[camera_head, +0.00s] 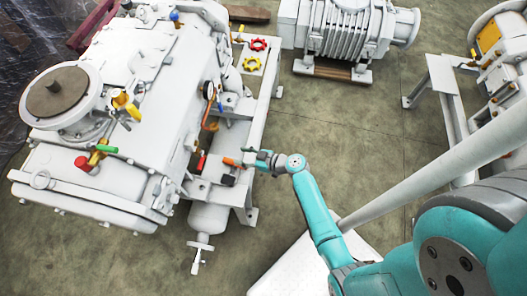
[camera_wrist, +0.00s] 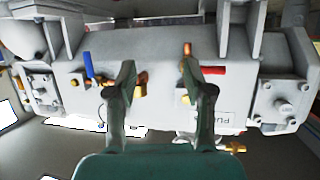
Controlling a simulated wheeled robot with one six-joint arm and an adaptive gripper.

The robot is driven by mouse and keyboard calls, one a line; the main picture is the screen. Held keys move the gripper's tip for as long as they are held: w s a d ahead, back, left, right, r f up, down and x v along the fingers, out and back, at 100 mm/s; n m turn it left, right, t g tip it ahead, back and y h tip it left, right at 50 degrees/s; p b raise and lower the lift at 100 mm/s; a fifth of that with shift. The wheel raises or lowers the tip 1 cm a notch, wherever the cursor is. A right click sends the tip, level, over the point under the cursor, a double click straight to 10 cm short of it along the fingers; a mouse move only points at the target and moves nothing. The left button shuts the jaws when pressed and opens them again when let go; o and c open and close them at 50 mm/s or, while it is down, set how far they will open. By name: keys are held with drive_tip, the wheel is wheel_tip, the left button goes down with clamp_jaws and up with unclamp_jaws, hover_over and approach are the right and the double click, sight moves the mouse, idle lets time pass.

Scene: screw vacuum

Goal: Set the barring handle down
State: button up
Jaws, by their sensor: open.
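My gripper (camera_head: 256,160) reaches over the right side of the large white vacuum pump (camera_head: 165,85) in the head view. In the wrist view my gripper (camera_wrist: 157,68) has its two fingers spread apart, with nothing held between them. A small orange-ended piece (camera_head: 232,162) sits just left of the fingertips in the head view; it may be the barring handle, but I cannot tell for sure. I cannot tell whether the fingers touch it. A dark block with an orange-red top (camera_head: 228,179) is just below it.
The pump carries a red valve handle (camera_wrist: 213,70) and a blue one (camera_wrist: 88,64). A second machine (camera_head: 345,35) stands at the back. The floor (camera_head: 330,125) between is clear.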

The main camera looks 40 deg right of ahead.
drive_tip(key=s+a+r+m+g+h, duration=0.1)
drive_tip(key=s+a+m+h, duration=0.15)
drive_tip(key=s, duration=0.85)
drive_tip(key=s+a+r+m+g+h, duration=0.1)
drive_tip(key=s+a+m+h, duration=0.15)
drive_tip(key=s, duration=0.85)
drive_tip(key=s+r+t, duration=0.1)
drive_tip(key=s+r, duration=0.3)
drive_tip(key=r, duration=0.4)
drive_tip(key=s+a+r+t, duration=0.1)
drive_tip(key=s+r, duration=0.3)
drive_tip(key=r, duration=0.5)
drive_tip(key=s+r+t, duration=0.2)
drive_tip(key=s+r, duration=0.2)
drive_tip(key=r, duration=0.5)
drive_tip(key=shift+s+a+r+h, duration=0.15)
drive_tip(key=shift+s+a+h, duration=0.05)
drive_tip(key=shift+a+h, duration=0.2)
